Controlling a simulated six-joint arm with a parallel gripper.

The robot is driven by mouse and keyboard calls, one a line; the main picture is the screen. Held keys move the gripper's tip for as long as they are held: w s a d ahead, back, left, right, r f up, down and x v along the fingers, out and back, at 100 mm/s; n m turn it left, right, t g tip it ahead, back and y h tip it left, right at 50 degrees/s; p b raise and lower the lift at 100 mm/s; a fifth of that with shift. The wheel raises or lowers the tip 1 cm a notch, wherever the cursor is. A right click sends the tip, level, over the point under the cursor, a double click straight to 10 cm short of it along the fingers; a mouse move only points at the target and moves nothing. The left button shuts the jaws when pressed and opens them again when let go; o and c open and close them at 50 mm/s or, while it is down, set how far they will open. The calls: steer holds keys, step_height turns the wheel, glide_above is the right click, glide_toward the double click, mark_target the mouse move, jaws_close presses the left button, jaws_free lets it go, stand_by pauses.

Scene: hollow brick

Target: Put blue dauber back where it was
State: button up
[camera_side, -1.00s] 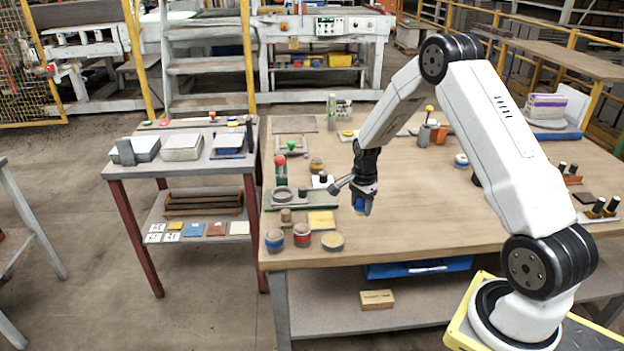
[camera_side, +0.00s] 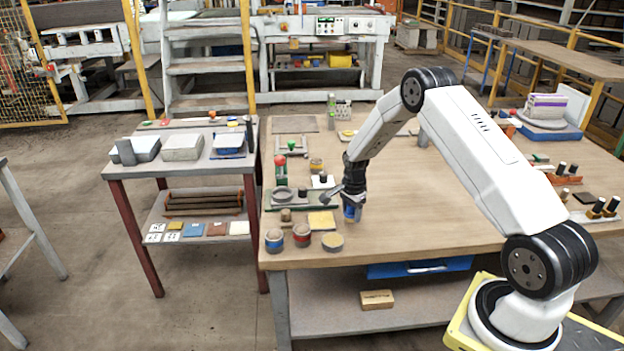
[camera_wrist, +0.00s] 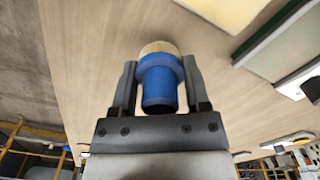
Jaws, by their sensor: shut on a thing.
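My gripper (camera_side: 350,203) is shut on the blue dauber (camera_side: 349,213) and holds it over the wooden bench, right of the yellow pad. In the wrist view, the dauber (camera_wrist: 160,85) sits between the two fingers, with a round tan tip pointing away from the gripper body. Whether the tip touches the bench is hard to tell. A blue-banded pot (camera_side: 274,241), a red-banded pot (camera_side: 302,236) and a yellow-rimmed pot (camera_side: 333,243) stand in a row at the bench's front left corner.
A yellow pad (camera_side: 321,221) lies just left of my gripper. A green board (camera_side: 284,205) with a round dish lies farther left. The bench (camera_side: 420,205) is clear to the right of my gripper.

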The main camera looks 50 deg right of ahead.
steer(key=shift+f, duration=1.25)
steer(key=shift+f, duration=0.1)
steer(key=o, duration=1.1)
steer(key=shift+r, duration=6.15)
